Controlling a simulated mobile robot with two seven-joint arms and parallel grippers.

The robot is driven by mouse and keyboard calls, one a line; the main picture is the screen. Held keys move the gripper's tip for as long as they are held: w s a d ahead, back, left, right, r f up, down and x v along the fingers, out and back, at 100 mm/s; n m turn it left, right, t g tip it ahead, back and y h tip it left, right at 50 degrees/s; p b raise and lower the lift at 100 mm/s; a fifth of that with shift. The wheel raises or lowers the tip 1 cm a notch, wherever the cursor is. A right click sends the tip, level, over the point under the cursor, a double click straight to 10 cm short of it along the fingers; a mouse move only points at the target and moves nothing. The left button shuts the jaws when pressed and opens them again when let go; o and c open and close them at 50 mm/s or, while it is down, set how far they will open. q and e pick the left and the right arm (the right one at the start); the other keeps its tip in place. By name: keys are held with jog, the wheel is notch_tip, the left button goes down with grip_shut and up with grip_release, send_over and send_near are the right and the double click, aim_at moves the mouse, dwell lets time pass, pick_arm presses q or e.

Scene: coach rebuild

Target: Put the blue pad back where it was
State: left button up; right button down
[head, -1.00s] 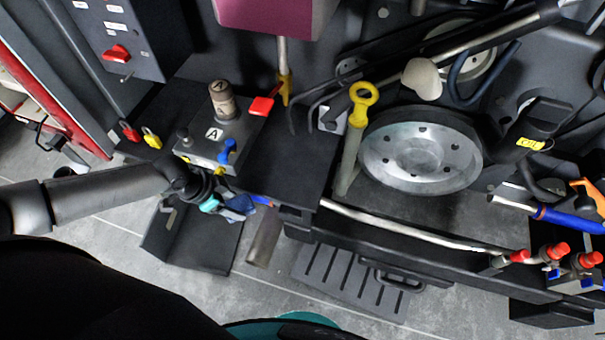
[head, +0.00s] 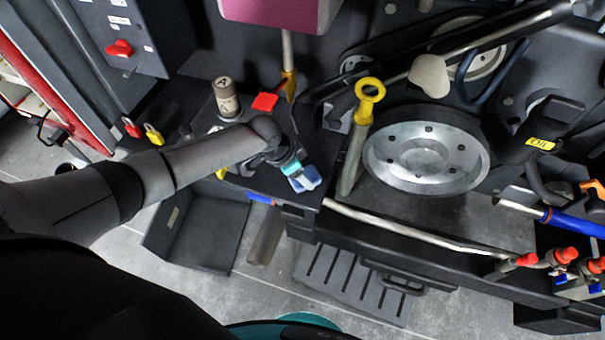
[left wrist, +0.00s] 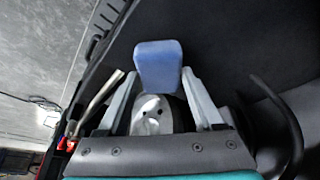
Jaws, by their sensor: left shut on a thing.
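My left gripper (head: 296,172) is shut on the blue pad (head: 305,180), above the right part of the dark shelf (head: 310,142). In the left wrist view, the pad (left wrist: 158,66) is a rounded light-blue block between the two fingertips (left wrist: 158,84). It sticks out beyond them. I cannot tell whether the pad touches the shelf. My right gripper is not in view.
A yellow-ringed handle (head: 369,92) stands just right of my gripper, beside a large metal wheel (head: 425,155). A red tag (head: 265,102) and a cylinder marked A (head: 226,98) are behind my arm. A long rail (head: 410,229) runs along the front.

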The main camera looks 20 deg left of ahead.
pick_arm(q)
jog(key=shift+f, duration=0.3)
jog(key=shift+f, duration=0.1)
jog(key=o, duration=1.2)
jog(key=shift+r, duration=0.25)
jog(key=s+a+p, duration=0.1)
jog(key=s+a, duration=0.7)
jog(key=a, duration=0.1)
jog(key=shift+s+r, duration=0.25)
jog(key=shift+r, duration=0.15)
